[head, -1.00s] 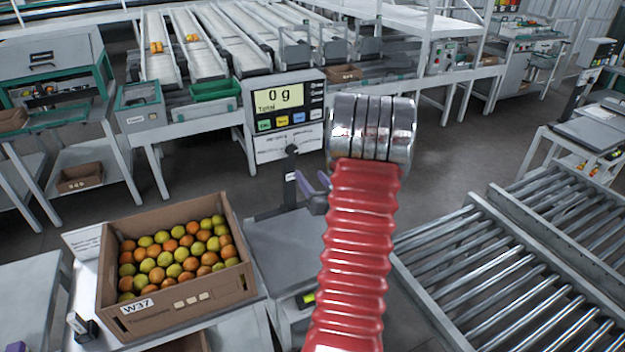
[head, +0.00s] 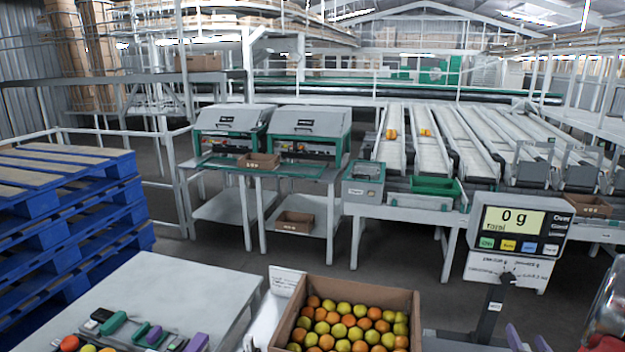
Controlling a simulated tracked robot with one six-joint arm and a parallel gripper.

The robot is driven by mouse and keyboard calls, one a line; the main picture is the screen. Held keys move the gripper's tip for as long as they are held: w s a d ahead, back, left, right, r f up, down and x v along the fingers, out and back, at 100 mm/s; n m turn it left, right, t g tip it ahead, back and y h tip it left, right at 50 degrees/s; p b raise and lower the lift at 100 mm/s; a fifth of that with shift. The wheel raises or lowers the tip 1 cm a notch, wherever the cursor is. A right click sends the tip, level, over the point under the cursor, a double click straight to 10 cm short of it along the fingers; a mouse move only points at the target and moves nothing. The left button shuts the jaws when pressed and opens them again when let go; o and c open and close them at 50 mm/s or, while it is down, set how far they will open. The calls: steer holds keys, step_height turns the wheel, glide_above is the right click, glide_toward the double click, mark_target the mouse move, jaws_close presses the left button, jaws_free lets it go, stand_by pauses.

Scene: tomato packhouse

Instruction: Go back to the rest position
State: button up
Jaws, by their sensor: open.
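My gripper (head: 528,341) shows at the bottom right edge of the head view. Only the tips of its two purple fingers are visible, apart and with nothing seen between them. The rest of it is cut off by the frame. Part of my arm, metal and red, shows at the far right edge. The gripper is right of a cardboard box (head: 413,300) of green, yellow and orange tomatoes, and below the scale display.
The scale display (head: 517,226) reads 0 g on its post. A grey table (head: 170,290) at lower left holds tomatoes and green and purple items. Blue pallets (head: 70,218) are stacked at left. Machines with green trim (head: 310,122) and sloped conveyor lanes (head: 455,140) stand behind.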

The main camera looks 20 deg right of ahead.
steer(key=s+a+f+g+y, duration=0.3)
steer(key=s+a+f+g, duration=0.2)
steer(key=s+f+g, duration=0.25)
steer(key=a+r+n+y, duration=0.2)
steer(key=a+r, duration=0.6)
steer(key=a, duration=0.8)
steer(key=s+a+r+n+y, duration=0.1)
steer(key=a+r+n, duration=0.3)
steer(key=a, duration=1.2)
steer(key=a+r+n+y, duration=0.3)
steer(key=a+r, duration=1)
steer(key=a, duration=0.3)
steer(key=shift+s+n, duration=0.2)
steer(key=shift+n, duration=0.1)
